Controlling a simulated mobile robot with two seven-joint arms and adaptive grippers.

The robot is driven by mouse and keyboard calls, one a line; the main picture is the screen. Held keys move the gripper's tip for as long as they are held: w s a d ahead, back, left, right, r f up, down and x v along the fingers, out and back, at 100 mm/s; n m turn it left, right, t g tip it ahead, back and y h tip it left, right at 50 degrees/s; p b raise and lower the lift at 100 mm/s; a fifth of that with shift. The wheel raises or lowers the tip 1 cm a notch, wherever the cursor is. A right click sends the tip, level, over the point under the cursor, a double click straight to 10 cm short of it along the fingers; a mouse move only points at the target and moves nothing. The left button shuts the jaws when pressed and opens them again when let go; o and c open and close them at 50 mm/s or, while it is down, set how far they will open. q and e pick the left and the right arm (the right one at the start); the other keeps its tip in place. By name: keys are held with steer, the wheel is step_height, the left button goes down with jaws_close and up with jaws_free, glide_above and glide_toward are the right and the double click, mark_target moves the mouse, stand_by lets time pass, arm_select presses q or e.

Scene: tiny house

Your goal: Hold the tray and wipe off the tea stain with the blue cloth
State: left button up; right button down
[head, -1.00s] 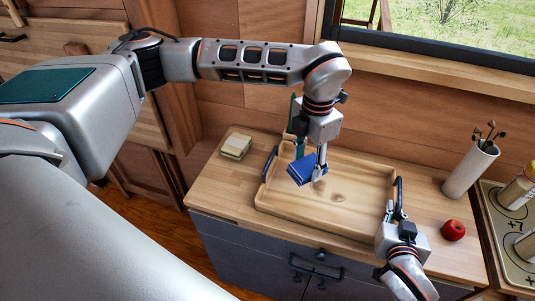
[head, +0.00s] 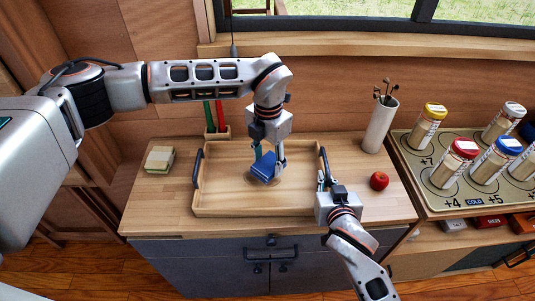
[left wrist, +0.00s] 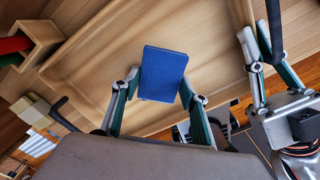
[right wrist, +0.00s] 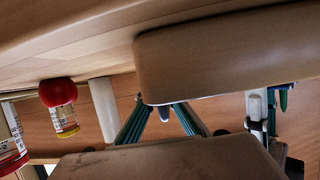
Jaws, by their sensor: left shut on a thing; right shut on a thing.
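The wooden tray (head: 215,207) lies on the counter, with a dark handle at each side. My left gripper (head: 268,158) points down over the middle of the tray, shut on the folded blue cloth (head: 264,167). The cloth also shows between the fingers in the left wrist view (left wrist: 163,74). A faint brown tea stain (head: 262,183) shows around the cloth's lower edge, partly hidden by it. I cannot tell whether the cloth presses on the tray. My right gripper (head: 324,182) is shut on the tray's right handle (head: 323,160). The tray wall fills much of the right wrist view (right wrist: 225,55).
Sponges (head: 159,159) sit left of the tray. A small wooden holder (head: 217,133) with red and green items stands behind it. A red apple (head: 379,181) and a white utensil vase (head: 381,125) stand to the right, beside a rack of jars (head: 455,163).

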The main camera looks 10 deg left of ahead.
arm_select(q)
steer(key=shift+f, duration=1.6)
steer(key=shift+o, duration=0.2)
steer(key=shift+s+a+f, duration=0.1)
steer(key=shift+a+f, duration=0.4)
steer(key=shift+s+a+f, duration=0.1)
steer(key=shift+s+a, duration=0.05)
steer(key=shift+a, duration=0.45)
steer(key=shift+s+a, duration=0.1)
steer(key=shift+a, duration=0.5)
steer(key=shift+c, duration=0.2)
steer(key=shift+w+d, duration=0.15)
steer(key=shift+d, duration=0.65)
steer(key=shift+w+d, duration=0.15)
steer(key=shift+d, duration=0.6)
steer(key=shift+d+r, duration=0.15)
steer(key=shift+r, duration=3.95)
